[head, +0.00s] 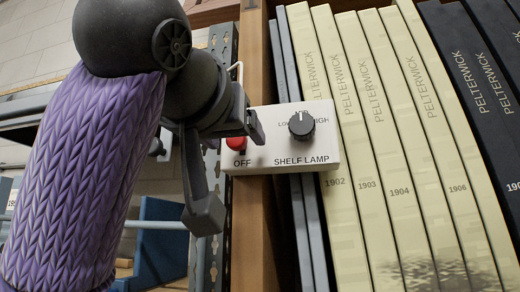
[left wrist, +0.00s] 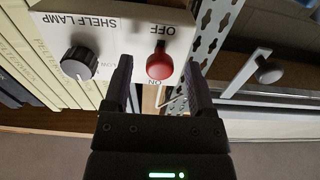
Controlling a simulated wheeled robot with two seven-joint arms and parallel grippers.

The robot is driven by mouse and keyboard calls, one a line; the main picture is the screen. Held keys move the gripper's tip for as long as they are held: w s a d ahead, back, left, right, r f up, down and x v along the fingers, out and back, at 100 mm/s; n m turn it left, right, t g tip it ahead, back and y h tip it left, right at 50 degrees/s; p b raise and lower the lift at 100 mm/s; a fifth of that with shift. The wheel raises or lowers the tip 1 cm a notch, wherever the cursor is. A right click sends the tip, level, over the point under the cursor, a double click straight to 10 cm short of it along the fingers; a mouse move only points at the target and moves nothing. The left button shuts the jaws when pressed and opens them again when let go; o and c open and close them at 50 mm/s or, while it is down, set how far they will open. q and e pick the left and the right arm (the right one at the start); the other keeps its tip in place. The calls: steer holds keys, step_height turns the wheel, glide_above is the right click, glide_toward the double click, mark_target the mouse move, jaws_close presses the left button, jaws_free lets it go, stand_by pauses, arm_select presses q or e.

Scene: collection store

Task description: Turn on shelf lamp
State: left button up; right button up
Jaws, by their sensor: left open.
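A white control box (head: 290,160) marked SHELF LAMP is fixed to the shelf upright. It carries a red switch (head: 236,143) above the word OFF and a black knob (head: 301,125) marked LOW and HIGH. In the left wrist view the box is upside down, with the red switch (left wrist: 159,66) between the words OFF and ON. My left gripper (head: 230,171) is open and empty. One finger is near the switch and partly hides it in the head view. In the left wrist view the switch appears between the fingertips; contact cannot be told. The lamp is not visible.
Cream PELTERWICK volumes (head: 340,140) and dark ones (head: 480,80) stand close to the right of the box. A wooden upright (head: 255,220) and a perforated metal post (head: 210,255) are beside it. A blue item (head: 160,245) sits on shelving behind at lower left.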

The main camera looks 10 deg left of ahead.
arm_select(q)
steer(key=shift+s, duration=0.25)
steer(key=shift+w, duration=0.3)
steer(key=c, duration=0.5)
jaws_close()
